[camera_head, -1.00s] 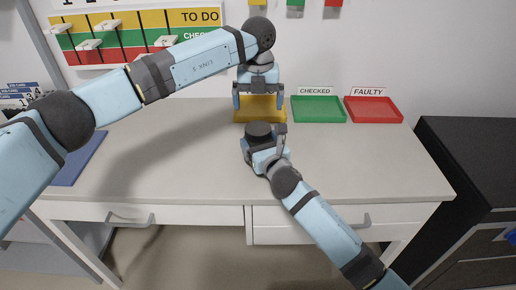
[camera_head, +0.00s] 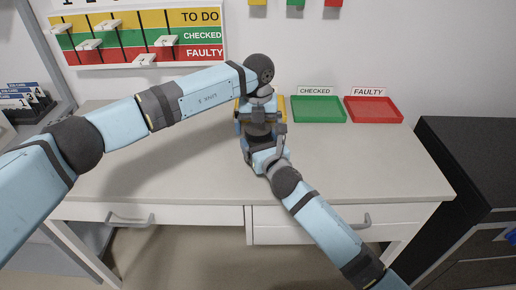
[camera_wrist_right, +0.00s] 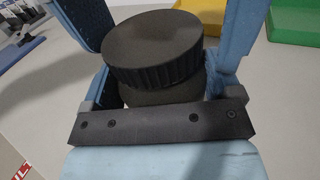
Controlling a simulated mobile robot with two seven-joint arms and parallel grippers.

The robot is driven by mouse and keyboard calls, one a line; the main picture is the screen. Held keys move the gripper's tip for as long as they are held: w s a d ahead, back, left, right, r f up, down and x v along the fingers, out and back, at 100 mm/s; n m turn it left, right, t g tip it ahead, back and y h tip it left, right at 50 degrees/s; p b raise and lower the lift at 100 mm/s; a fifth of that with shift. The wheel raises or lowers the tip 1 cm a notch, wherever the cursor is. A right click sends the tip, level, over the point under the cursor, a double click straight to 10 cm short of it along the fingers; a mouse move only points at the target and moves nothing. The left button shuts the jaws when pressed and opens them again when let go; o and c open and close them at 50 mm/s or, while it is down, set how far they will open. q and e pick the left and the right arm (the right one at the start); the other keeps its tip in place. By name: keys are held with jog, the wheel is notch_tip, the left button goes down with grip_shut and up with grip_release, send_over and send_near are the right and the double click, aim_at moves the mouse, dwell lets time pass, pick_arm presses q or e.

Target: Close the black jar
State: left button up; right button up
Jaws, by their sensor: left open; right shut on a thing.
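The black jar stands at the middle of the desk. Its ribbed lid (camera_wrist_right: 150,48) fills the upper middle of the right wrist view, resting on the jar body (camera_wrist_right: 162,94); I cannot tell how tight it is. In the head view the dark top of the jar (camera_head: 258,130) is partly covered by my grippers. My right gripper (camera_head: 262,150) is shut on the jar from the near side. My left gripper (camera_head: 259,124) is open, pointing down over the jar, with its fingers either side of the lid. Whether they touch it is hidden.
A yellow tray (camera_head: 281,101), mostly hidden by my left gripper, sits behind the jar. A green tray (camera_head: 318,110) labelled CHECKED and a red tray (camera_head: 373,110) labelled FAULTY stand to the right. The desk (camera_head: 370,165) is clear on the right.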

pick_arm(q)
jog(key=c, duration=0.9)
jog(key=shift+m, duration=0.9)
jog(key=shift+c, duration=0.2)
jog(key=o, duration=0.9)
jog(key=shift+o, duration=0.2)
jog(key=shift+r, duration=0.1)
notch_tip(320, 180, up, 12)
